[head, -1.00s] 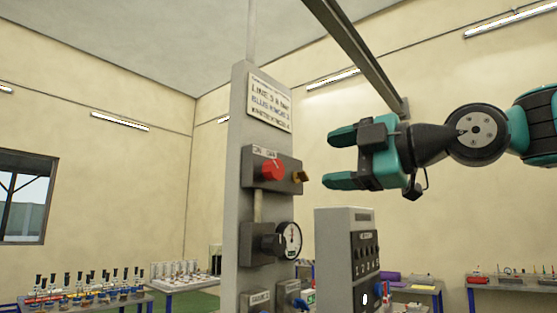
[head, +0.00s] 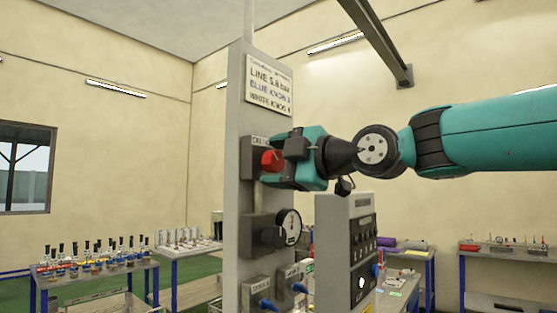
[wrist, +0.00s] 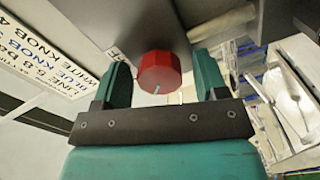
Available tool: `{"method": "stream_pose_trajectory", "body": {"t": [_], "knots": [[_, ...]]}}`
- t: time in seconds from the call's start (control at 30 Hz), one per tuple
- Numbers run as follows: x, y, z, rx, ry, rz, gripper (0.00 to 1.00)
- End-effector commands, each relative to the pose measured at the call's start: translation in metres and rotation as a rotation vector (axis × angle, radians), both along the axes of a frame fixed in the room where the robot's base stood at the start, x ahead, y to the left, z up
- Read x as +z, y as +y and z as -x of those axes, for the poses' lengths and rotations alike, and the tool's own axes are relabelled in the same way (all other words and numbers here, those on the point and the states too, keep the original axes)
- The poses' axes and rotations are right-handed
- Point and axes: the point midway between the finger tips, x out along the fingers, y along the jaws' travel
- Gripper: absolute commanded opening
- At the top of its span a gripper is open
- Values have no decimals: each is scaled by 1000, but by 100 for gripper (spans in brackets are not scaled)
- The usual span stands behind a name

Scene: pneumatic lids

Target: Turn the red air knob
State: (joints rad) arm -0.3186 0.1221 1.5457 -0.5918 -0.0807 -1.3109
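The red air knob (head: 272,160) sits on the upper dark box (head: 250,150) of a grey column. In the wrist view the red knob (wrist: 159,72) shows between the two fingers, with a light mark on its face. My gripper (wrist: 160,82) is open, one teal finger on each side of the knob, with a gap visible on both sides. In the head view my gripper (head: 275,162) is at the right side of the knob and hides part of the box. I cannot tell whether the fingertips reach past the knob's face.
A sign (head: 270,82) hangs above the box. A pressure gauge (head: 289,228) and a dark regulator (head: 262,236) are below the knob. A grey cabinet (head: 338,250) with switches stands at the right under my arm. Tables with bottles (head: 95,262) stand at the left.

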Motion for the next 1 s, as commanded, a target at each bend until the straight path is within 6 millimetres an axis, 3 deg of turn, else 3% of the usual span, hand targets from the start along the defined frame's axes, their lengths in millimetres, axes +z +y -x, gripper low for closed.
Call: {"method": "stream_pose_trajectory", "body": {"t": [0.03, 0.2, 0.57, 1.0], "knots": [[0, 0, 0, 0, 0, 0, 54], [0, 0, 0, 0, 0, 0, 19], [-2, -1, 0, 0, 39, -30, 19], [-3, 0, 0, 0, 301, -236, 19]]}}
